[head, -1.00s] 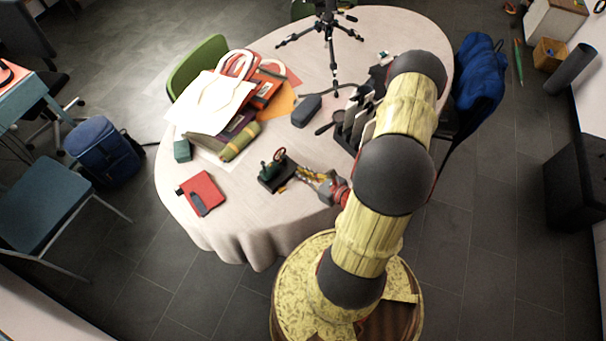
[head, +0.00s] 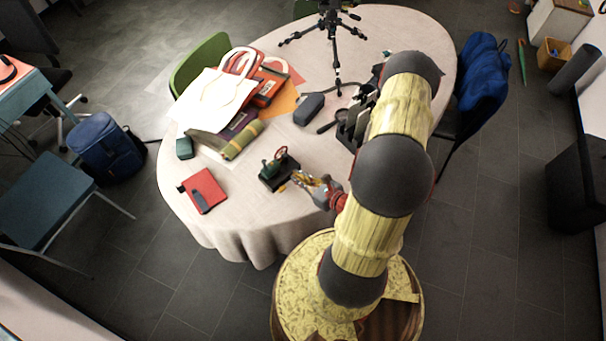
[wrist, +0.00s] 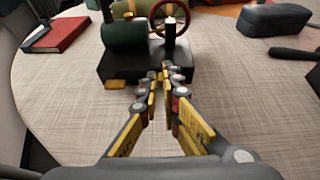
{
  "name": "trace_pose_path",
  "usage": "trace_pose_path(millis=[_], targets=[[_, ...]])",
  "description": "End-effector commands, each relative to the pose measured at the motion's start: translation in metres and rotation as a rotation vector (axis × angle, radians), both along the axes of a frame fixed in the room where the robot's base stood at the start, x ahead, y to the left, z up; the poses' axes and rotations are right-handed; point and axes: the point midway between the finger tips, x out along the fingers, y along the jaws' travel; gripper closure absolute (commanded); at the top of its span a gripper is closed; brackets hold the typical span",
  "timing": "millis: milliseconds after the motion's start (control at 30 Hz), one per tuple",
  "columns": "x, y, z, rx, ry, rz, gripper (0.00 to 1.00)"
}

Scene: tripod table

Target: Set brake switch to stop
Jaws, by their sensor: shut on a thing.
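A small machine model (head: 279,172) stands on the table, with a black base, a green cylinder and a red wheel. In the wrist view the machine (wrist: 125,37) is straight ahead, with a black pale-topped post (wrist: 170,32) and a small yellow tab (wrist: 122,84) at the base's front edge. My gripper (head: 296,179) reaches in from the right in the head view. In the wrist view my gripper (wrist: 160,82) has its fingertips nearly together at the front of the base, closed on a small part there. The fingertips mostly hide that part; it may be the brake switch.
A red notebook (head: 203,190) lies left of the machine. Bags and papers (head: 215,100), a dark case (head: 308,108) and a tripod (head: 334,40) are farther back. A black rack (head: 352,125) stands near my arm. The tablecloth (head: 245,215) in front is clear.

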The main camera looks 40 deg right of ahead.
Motion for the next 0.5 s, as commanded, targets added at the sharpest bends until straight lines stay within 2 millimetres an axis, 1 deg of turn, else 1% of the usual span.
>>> trace_pose_path(millis=[167,200,500], targets=[[-0.0001,-0.0003,-0.0001,0.001,0.000,0.000,1.00],[-0.0001,-0.0004,-0.0001,0.001,0.000,0.000,0.92],[-0.0001,-0.0007,0.0000,0.001,0.000,0.000,0.76]])
